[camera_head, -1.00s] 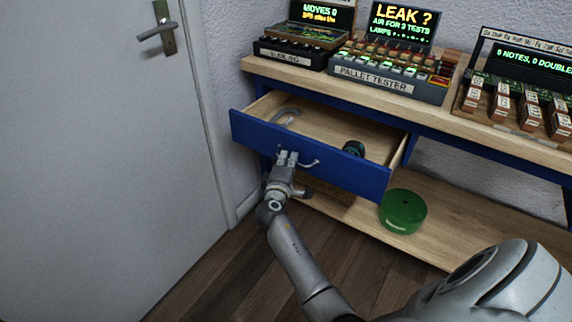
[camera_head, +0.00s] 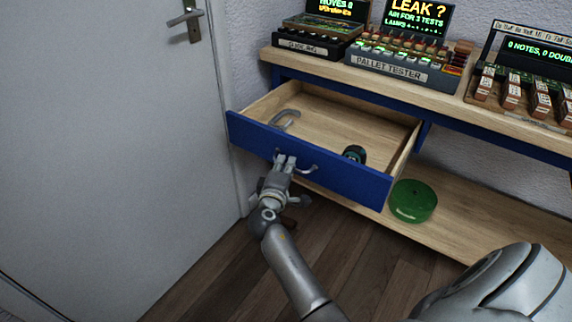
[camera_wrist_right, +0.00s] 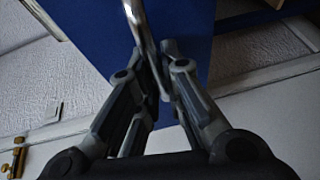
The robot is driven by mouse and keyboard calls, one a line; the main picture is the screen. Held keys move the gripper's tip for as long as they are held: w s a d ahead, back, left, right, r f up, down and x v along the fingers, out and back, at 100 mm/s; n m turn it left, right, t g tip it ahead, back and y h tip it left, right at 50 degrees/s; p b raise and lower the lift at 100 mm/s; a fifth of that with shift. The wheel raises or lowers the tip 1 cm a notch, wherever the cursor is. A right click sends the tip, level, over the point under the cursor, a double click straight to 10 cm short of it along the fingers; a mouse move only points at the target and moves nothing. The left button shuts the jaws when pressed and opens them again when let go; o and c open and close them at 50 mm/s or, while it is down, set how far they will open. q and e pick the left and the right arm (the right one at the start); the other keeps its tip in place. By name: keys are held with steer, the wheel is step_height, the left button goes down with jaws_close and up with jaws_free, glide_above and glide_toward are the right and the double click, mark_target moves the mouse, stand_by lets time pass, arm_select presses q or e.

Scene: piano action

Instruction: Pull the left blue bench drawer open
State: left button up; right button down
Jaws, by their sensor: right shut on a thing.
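The left blue bench drawer (camera_head: 345,177) stands well open below the bench top. Its wooden inside shows a grey clamp-like piece (camera_head: 287,117) and a dark teal round thing (camera_head: 354,154). My right gripper (camera_head: 286,160) is at the drawer's front, shut on the left part of the metal bar handle (camera_head: 308,168). In the right wrist view, the handle (camera_wrist_right: 138,25) runs down between the fingers (camera_wrist_right: 160,75), with the blue drawer front (camera_wrist_right: 190,25) behind. My left gripper does not show.
A green round container (camera_head: 413,201) sits on the lower wooden shelf (camera_head: 470,220), right of the drawer. The pallet tester (camera_head: 400,72) and other devices stand on the bench top. A grey door (camera_head: 100,150) is close on the left. Bare floor lies in front.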

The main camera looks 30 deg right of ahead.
steer(key=c, duration=1.5)
jaws_free()
steer(key=shift+c, duration=0.2)
steer(key=f+v, duration=0.1)
steer(key=v, duration=0.6)
steer(key=shift+s+a+r, duration=0.2)
steer(key=shift+s+r, duration=0.05)
steer(key=shift+r, duration=0.2)
